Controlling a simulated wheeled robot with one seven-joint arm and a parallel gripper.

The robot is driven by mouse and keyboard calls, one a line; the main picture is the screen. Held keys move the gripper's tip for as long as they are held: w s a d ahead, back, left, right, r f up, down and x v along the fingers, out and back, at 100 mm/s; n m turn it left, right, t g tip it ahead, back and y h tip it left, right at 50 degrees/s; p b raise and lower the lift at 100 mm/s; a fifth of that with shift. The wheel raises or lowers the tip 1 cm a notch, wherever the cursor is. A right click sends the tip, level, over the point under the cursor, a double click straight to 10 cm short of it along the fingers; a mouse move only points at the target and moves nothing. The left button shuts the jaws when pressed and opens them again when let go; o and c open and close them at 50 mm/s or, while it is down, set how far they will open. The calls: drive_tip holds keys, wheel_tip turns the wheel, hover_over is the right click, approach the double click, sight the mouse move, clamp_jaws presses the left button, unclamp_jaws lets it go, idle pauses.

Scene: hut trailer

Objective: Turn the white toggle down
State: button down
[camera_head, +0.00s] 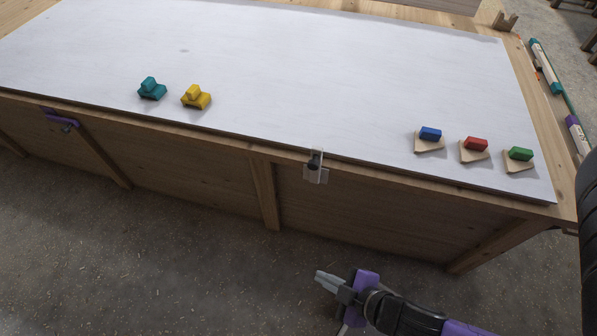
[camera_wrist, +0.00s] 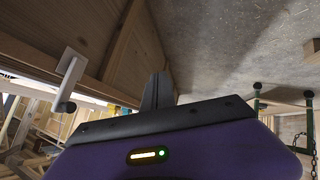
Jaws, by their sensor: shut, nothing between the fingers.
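The white toggle (camera_head: 316,174) is a small white plate with a dark grey piece on it, fixed at the front edge of the white-topped bench. In the wrist view the white toggle (camera_wrist: 71,65) is at the left, with a grey part sticking out at its lower end. I cannot tell clearly which way it is set. My gripper (camera_head: 322,278) is shut and empty, over the floor in front of the bench, below the toggle in the head view and apart from it. In the wrist view my gripper's fingers (camera_wrist: 158,90) are together, to the right of the toggle.
On the white bench top (camera_head: 280,60) are a teal block (camera_head: 151,89), a yellow block (camera_head: 196,97), and blue (camera_head: 430,133), red (camera_head: 476,144) and green (camera_head: 520,154) blocks on wooden bases. A purple clamp (camera_head: 61,119) sits on the front edge at left. The floor in front is clear.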

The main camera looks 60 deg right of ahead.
drive_tip(key=w+d+f+n+g+h+b, duration=0.1)
drive_tip(key=w+d+f+g+h, duration=0.1)
drive_tip(key=w+d+f+h, duration=0.3)
drive_tip(key=w+d+f+n+g+h, duration=0.1)
drive_tip(key=w+d+f+h, duration=0.25)
drive_tip(key=w, duration=0.45)
drive_tip(key=w+a+r+m+g+h, duration=0.1)
drive_tip(key=w+r+h, duration=0.3)
drive_tip(key=r, duration=0.3)
drive_tip(key=w+a+r+m+g+h, duration=0.1)
drive_tip(key=w+r+g+h, duration=0.1)
drive_tip(key=w+r+h, duration=0.2)
wheel_tip(320, 180, up, 4)
drive_tip(key=shift+w+a+f+m+b, duration=0.1)
drive_tip(key=shift+w+a+m+b, duration=0.05)
drive_tip(key=shift+a+m+b, duration=0.25)
drive_tip(key=s+d+p, duration=0.1)
drive_tip(key=d+p, duration=0.2)
drive_tip(key=d, duration=0.8)
drive_tip(key=shift+s+d+r, duration=0.15)
drive_tip(key=shift+d+r, duration=0.15)
drive_tip(key=shift+r, duration=0.05)
